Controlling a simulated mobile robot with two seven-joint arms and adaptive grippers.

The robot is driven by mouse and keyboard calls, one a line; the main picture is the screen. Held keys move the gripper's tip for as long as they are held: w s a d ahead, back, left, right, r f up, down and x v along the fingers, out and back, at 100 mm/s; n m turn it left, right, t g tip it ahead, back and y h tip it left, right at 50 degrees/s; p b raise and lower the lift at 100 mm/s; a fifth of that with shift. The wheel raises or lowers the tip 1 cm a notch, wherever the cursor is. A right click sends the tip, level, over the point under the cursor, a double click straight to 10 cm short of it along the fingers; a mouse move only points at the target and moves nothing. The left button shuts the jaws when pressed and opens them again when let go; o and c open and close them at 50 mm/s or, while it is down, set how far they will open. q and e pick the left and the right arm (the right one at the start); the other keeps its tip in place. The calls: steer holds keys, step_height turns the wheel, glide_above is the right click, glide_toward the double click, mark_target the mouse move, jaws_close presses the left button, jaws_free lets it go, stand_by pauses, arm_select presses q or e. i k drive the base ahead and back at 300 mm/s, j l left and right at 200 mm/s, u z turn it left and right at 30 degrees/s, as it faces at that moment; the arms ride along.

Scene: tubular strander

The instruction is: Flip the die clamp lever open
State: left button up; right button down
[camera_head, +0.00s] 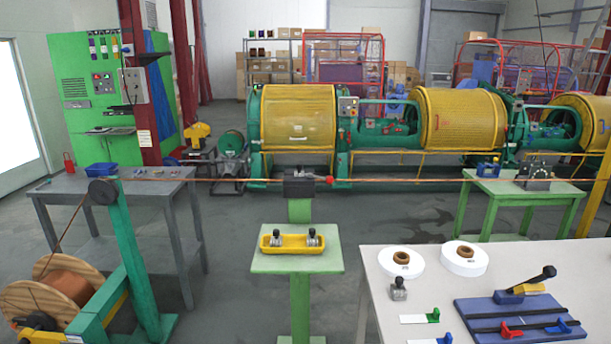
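A dark grey die clamp block (300,184) sits on top of a green post (300,211) at mid-picture, with the copper-coloured wire running through it from both sides. A lever with a red knob (329,180) sticks out from the block's right side, lying roughly level along the wire. It is too small to see how the lever is latched. Neither of my grippers shows in this view.
A green stand (268,264) before the post holds a yellow tray (265,246) with two small metal pieces. A white table (378,270) with white rolls, a blue fixture (480,306) and small parts fills the lower right. A wooden wire spool (22,297) stands lower left.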

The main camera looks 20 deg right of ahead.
mark_target(330, 179)
steer(key=i+j+z, duration=0.1)
steer(key=i, duration=0.4)
steer(key=i+j+z, duration=0.1)
steer(key=i, duration=0.45)
steer(key=i+j+z, duration=0.15)
steer(key=i+j, duration=0.2)
steer(key=i, duration=0.15)
